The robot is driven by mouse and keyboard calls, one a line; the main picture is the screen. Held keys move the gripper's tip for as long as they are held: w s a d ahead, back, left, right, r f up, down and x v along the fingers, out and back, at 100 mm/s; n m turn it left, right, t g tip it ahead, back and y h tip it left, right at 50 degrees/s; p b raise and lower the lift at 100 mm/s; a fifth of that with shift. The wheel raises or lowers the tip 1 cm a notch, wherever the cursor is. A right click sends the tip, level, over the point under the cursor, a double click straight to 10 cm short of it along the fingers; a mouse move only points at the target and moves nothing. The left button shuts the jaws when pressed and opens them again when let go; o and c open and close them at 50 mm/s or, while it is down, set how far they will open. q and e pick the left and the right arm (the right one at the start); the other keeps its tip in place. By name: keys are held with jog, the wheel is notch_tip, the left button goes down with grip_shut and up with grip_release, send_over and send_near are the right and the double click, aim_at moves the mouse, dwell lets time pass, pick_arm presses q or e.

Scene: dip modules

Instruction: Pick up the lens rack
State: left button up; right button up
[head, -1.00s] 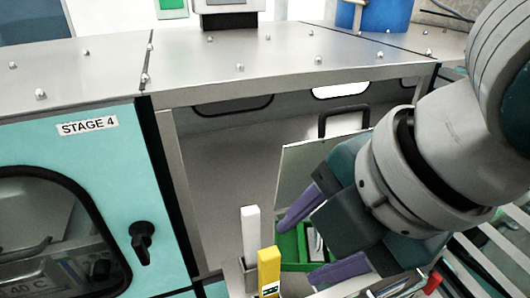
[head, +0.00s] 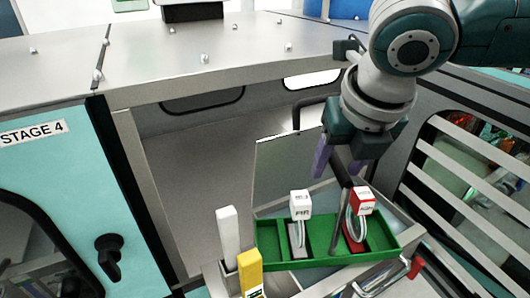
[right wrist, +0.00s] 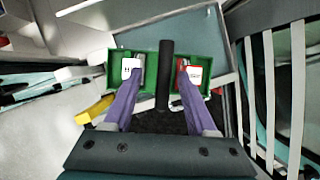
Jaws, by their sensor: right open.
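The lens rack appears to be the green tray (head: 385,250), divided into compartments, lying on a metal ledge. It holds a white-tagged piece (head: 300,205) and a red-and-white-tagged piece (head: 362,201). A dark upright post (head: 341,215) rises at the rack's middle. My right gripper (head: 338,174), with purple fingers, is open above the rack, pointing down. In the right wrist view the green rack (right wrist: 205,100) lies beyond the fingertips (right wrist: 160,77), and the dark post (right wrist: 166,75) shows between them. I cannot tell whether they touch it. My left gripper is not in view.
A white block (head: 228,238) and a yellow block (head: 250,272) stand left of the rack. An open metal cabinet (head: 200,185) is behind, with a grey panel (head: 285,165) near the rack. A slatted barrier (head: 450,175) stands at the right.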

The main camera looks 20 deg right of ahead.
jog(key=p+x, duration=0.1)
jog(key=x, duration=0.2)
jog(key=shift+s+d+f+p, duration=0.15)
jog(key=shift+s+d+p, duration=0.1)
jog(key=shift+p, duration=0.1)
jog(key=shift+x, duration=0.75)
jog(key=c, duration=0.9)
grip_shut()
jog(key=shift+a, duration=0.1)
